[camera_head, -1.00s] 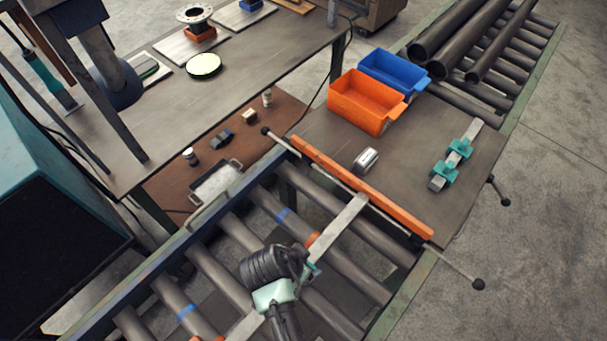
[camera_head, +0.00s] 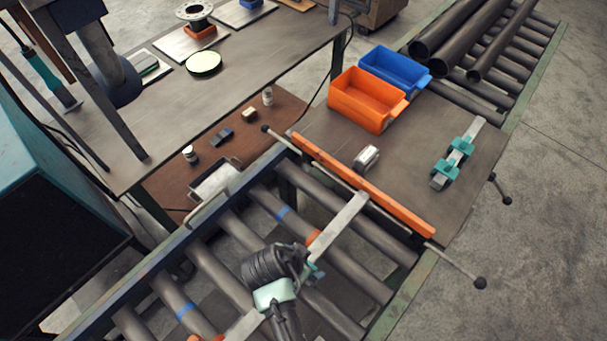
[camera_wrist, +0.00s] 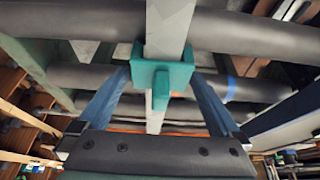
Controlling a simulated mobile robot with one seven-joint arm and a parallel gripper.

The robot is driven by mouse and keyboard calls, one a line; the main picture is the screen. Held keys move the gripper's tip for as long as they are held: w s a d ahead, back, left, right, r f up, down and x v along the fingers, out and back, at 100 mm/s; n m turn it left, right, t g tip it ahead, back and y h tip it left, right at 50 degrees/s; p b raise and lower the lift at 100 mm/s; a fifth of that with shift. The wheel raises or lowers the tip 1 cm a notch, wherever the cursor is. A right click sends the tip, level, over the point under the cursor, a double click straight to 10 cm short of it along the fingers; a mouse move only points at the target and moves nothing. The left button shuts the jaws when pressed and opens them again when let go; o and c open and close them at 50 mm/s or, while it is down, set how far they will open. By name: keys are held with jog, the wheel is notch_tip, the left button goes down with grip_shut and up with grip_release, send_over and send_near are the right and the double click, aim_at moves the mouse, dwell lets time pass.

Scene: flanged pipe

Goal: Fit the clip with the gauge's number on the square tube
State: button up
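The square tube (camera_head: 338,225) is a pale grey bar lying across the rollers. It also shows running up the middle of the wrist view (camera_wrist: 169,25). A teal clip (camera_wrist: 174,76) sits at the tube, between my fingers; in the head view only a bit of teal (camera_head: 317,272) shows beside my wrist. My gripper (camera_wrist: 162,78) has one finger against each side of this clip and appears shut on it. Two more teal clips (camera_head: 461,147) are on a short grey bar (camera_head: 474,129) on the side table. No gauge number is readable.
A small silver-white block (camera_head: 366,157) lies on the side table (camera_head: 405,165). An orange bin (camera_head: 366,98) and a blue bin (camera_head: 395,70) stand at its back. An orange rail (camera_head: 362,185) edges the rollers (camera_head: 345,265). A lower brown shelf (camera_head: 225,165) holds small items and a tray.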

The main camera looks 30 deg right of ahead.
jog(key=b+v, duration=0.1)
jog(key=v, duration=1.2)
dwell(0.4)
